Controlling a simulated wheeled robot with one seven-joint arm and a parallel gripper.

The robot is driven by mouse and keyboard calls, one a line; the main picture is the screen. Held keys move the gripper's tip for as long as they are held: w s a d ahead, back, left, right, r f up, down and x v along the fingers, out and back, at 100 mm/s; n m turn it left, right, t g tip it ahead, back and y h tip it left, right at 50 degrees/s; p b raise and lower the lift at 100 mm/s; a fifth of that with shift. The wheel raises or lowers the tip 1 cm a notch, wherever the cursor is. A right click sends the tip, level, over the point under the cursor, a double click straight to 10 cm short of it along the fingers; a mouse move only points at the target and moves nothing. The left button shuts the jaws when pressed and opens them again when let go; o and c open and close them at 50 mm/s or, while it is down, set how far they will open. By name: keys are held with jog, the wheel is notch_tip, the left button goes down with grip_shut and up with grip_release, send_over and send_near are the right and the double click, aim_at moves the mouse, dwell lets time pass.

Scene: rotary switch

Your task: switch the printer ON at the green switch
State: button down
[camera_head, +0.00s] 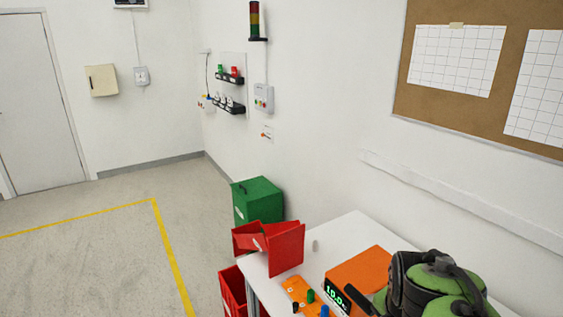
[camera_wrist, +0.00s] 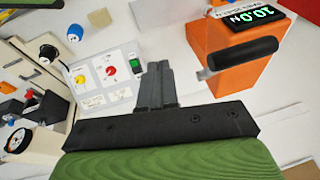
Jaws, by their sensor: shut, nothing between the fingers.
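In the wrist view a white panel (camera_wrist: 98,92) lies beyond my fingers, with a yellow knob (camera_wrist: 80,79), a red knob (camera_wrist: 109,70) and a green switch (camera_wrist: 136,64) with a dark lower part. The panel's labels are too small to read, so I cannot tell which is the printer's or the switch's setting. My gripper (camera_wrist: 158,68) is shut and empty. Its fingertips appear just right of the green switch in the picture, with no clear contact. In the head view my green and black arm fills the lower right; the fingertips are not clear there.
An orange device (camera_head: 358,270) with a lit display stands on the white table (camera_head: 335,240). In the wrist view a black handle (camera_wrist: 240,58) is close to its orange body (camera_wrist: 232,85). A red bin (camera_head: 284,250) and green box (camera_head: 258,200) are further left. The left floor is open.

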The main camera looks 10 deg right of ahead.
jog(key=s+a+r+n+t+y, duration=0.2)
jog(key=s+a+n, duration=0.6)
jog(key=n, duration=0.6)
jog(key=shift+s+a+t, duration=0.25)
jog(key=shift+a+t, duration=0.15)
jog(key=shift+a, duration=0.25)
jog(key=shift+w+d, duration=0.1)
